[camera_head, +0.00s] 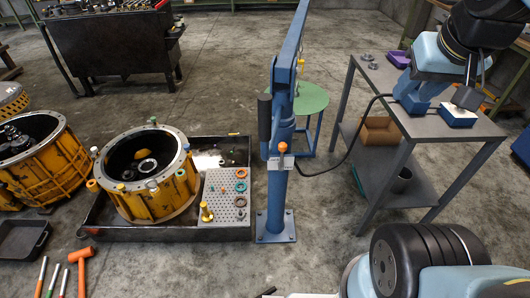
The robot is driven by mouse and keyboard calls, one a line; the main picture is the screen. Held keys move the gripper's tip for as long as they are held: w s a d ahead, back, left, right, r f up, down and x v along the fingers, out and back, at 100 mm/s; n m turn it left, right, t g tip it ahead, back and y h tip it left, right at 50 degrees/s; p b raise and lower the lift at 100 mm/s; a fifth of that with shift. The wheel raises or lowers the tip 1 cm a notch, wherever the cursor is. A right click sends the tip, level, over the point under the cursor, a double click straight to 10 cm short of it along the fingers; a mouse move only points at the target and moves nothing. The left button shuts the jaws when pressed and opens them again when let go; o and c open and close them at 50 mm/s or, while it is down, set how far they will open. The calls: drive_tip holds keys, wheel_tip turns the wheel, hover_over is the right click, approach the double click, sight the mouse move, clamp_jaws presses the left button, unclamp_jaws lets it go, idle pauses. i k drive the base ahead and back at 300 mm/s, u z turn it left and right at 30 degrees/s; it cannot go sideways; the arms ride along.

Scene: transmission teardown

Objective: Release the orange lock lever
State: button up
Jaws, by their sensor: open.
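The orange lock lever (282,149) is a small orange-tipped handle standing roughly upright on a light plate on the front of the blue column (275,205). Nothing touches the lever. My gripper (437,94) is in the upper right, at or just above the grey side table, well to the right of the lever. It is open. Its fingertips are hard to separate from the small blue and white items there, and I cannot tell whether it touches them.
A yellow transmission housing (152,202) stands in a dark tray (228,236) left of the column. A black cable (345,150) runs from the column to the grey table (432,126). A green round table (312,97) stands behind. Open floor lies between column and table.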

sight(283, 146)
drive_tip(key=u, duration=0.5)
drive_tip(key=i, duration=1)
drive_tip(key=u, duration=0.15)
drive_tip(key=k, duration=0.5)
drive_tip(key=z, duration=1.1)
drive_tip(key=i, duration=0.1)
drive_tip(key=u, duration=3.15)
